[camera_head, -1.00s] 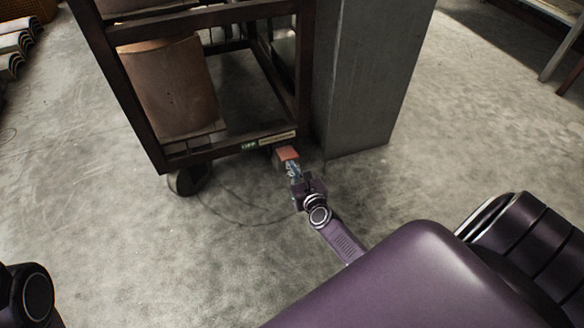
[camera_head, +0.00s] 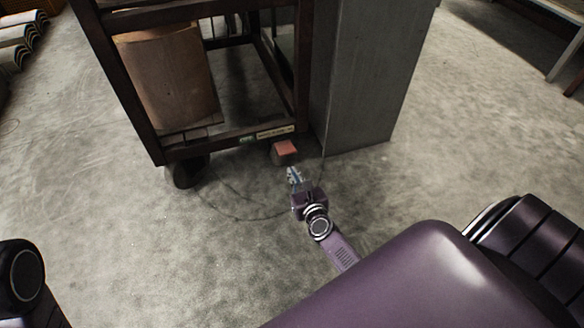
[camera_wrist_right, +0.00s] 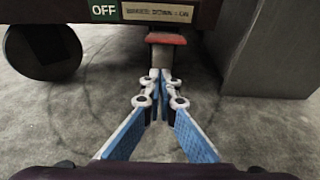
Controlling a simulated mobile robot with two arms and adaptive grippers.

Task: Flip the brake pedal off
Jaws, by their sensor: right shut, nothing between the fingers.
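The brake pedal, a small red-orange pad (camera_head: 285,149), sticks out below the lower rail of the dark cart (camera_head: 222,143). In the right wrist view the red pedal (camera_wrist_right: 166,39) is just ahead of and above the fingertips. A green OFF label (camera_wrist_right: 103,10) is on the rail to the left of the pedal. My right gripper (camera_head: 293,172) is shut and empty, its tips close below the pedal; in the wrist view the closed fingers (camera_wrist_right: 160,82) point at it. I cannot tell whether they touch. My left gripper is not in view; only part of my left arm shows.
A grey metal cabinet (camera_head: 365,80) stands right beside the cart. A dark caster wheel (camera_head: 187,172) is under the cart's near left corner. A brown curved panel (camera_head: 172,80) rests on the cart. The concrete floor in front is open.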

